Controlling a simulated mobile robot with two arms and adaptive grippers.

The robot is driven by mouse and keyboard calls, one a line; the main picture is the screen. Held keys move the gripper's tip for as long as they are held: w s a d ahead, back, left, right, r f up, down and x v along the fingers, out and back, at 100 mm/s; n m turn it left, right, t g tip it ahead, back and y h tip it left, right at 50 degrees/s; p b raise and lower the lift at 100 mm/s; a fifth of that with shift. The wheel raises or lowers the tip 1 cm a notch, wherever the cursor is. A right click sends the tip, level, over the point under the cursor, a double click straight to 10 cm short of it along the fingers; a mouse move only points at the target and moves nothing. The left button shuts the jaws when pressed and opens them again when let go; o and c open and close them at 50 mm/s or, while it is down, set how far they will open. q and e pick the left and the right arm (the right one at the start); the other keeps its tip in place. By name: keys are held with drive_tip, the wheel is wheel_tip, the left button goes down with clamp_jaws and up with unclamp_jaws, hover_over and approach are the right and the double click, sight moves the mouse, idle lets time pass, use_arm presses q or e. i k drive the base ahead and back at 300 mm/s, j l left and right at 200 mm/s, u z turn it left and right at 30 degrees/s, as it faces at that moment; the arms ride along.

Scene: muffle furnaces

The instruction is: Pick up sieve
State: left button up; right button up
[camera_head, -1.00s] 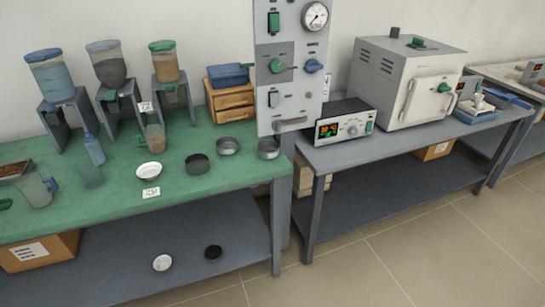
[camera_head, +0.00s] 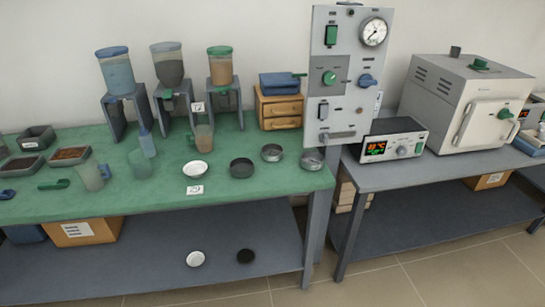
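No gripper of mine is in the head view. Several small round dishes stand near the front of the green table (camera_head: 60,213). One is a white bowl (camera_head: 195,169). To its right is a dark round pan (camera_head: 242,168). Further right are a grey metal ring-shaped pan (camera_head: 272,153) and another grey round pan (camera_head: 312,160) at the table's right edge. These round pans look like sieves, but I cannot tell which has a mesh.
Hoppers on stands (camera_head: 170,90), a wooden drawer box (camera_head: 280,108), cups and trays (camera_head: 37,139) occupy the green table. A control panel (camera_head: 346,80) stands at its right end. A controller (camera_head: 393,140) and furnace (camera_head: 470,105) sit on the grey table. Floor is open at front right.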

sight(271, 152)
drive_tip(key=u, duration=0.15)
drive_tip(key=i+l+u, duration=0.3)
drive_tip(key=l+u, duration=0.3)
drive_tip(key=i+l+u, duration=0.15)
drive_tip(key=l+u, duration=0.15)
